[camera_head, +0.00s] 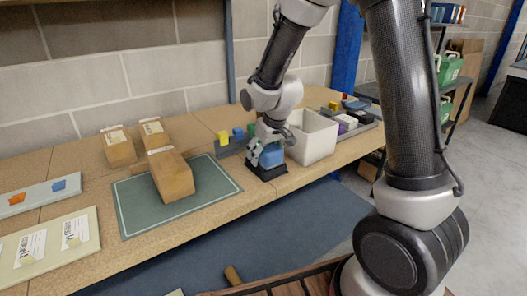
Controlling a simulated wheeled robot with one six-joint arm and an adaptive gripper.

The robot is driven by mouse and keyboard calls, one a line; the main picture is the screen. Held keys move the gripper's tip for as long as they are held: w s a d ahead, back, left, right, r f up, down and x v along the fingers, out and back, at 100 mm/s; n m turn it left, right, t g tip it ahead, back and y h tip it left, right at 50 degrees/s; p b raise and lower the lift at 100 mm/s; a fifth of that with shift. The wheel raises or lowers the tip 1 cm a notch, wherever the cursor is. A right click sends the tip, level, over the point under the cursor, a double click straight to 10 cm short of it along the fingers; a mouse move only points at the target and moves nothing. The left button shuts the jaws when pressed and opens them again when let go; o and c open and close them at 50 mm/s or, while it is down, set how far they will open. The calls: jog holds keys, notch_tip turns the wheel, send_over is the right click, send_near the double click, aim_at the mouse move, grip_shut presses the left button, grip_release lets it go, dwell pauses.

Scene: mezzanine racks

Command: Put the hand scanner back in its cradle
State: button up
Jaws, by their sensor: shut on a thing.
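The hand scanner (272,155) shows as a blue body, partly hidden by my gripper. My gripper (257,154) is above the workbench, shut on the scanner from above. The black cradle (268,173) stands on the bench near its front edge. The scanner is right over the cradle, its lower end at the cradle's top; I cannot tell whether it rests in it or is just above it.
A white bin (313,136) stands close to the right of the cradle. A green mat (215,187) with a cardboard box (171,176) lies to the left. Small coloured blocks (238,133) sit behind. Grey trays (359,126) with small items are further right.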

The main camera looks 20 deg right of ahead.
jog(key=o, duration=1.8)
